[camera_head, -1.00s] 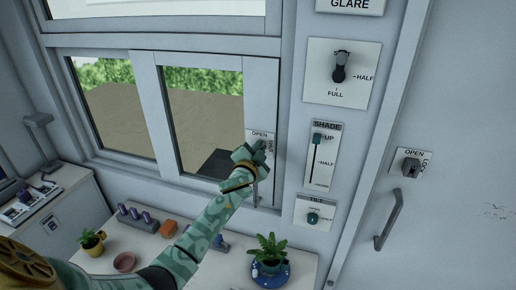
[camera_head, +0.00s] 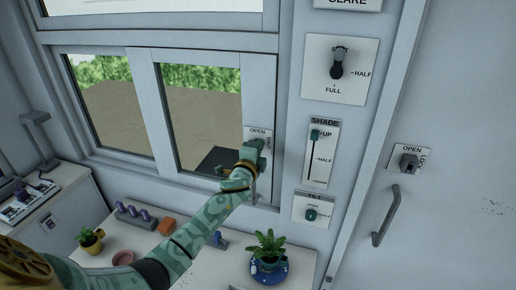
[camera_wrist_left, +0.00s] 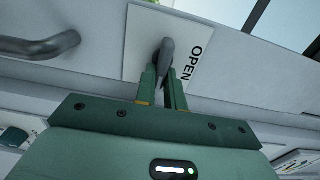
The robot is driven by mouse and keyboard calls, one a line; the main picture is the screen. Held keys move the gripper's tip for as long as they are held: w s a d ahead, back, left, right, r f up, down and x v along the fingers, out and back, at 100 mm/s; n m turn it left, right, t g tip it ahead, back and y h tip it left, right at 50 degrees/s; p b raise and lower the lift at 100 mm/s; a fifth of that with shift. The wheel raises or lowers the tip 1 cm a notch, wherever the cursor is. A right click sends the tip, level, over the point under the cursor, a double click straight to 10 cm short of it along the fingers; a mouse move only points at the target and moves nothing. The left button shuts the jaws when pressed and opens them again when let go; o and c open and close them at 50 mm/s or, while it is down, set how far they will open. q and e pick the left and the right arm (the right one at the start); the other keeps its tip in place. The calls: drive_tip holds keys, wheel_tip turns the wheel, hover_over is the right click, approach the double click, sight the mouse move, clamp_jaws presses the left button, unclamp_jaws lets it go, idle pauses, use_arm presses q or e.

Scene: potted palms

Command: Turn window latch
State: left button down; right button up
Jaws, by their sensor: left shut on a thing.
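The window latch is a grey lever (camera_wrist_left: 166,56) on a white plate (camera_head: 258,133) marked OPEN, fixed to the window's right frame post. My left gripper (camera_head: 254,148) is at this plate, its arm reaching up from the lower left. In the left wrist view the two green fingers (camera_wrist_left: 164,84) are shut on the lever from either side. The gripper and wrist hide most of the lever in the head view. The sliding window (camera_head: 190,110) shows hedge and ground outside. My right gripper is not in view.
Right of the window are a glare knob (camera_head: 337,65), a shade slider (camera_head: 316,136) and a tilt knob (camera_head: 311,214). A door handle (camera_head: 386,216) sticks out farther right. Below stand a potted palm on a blue saucer (camera_head: 284,270), a yellow pot (camera_head: 91,240) and a pink bowl (camera_head: 123,258).

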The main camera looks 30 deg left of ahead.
use_arm(q)
drive_tip(key=shift+f, duration=0.1)
idle(0.4)
drive_tip(key=c, duration=1.5)
unclamp_jaws()
drive_tip(key=v, duration=1.6)
drive_tip(key=shift+s, duration=0.2)
drive_tip(key=shift+f, duration=0.1)
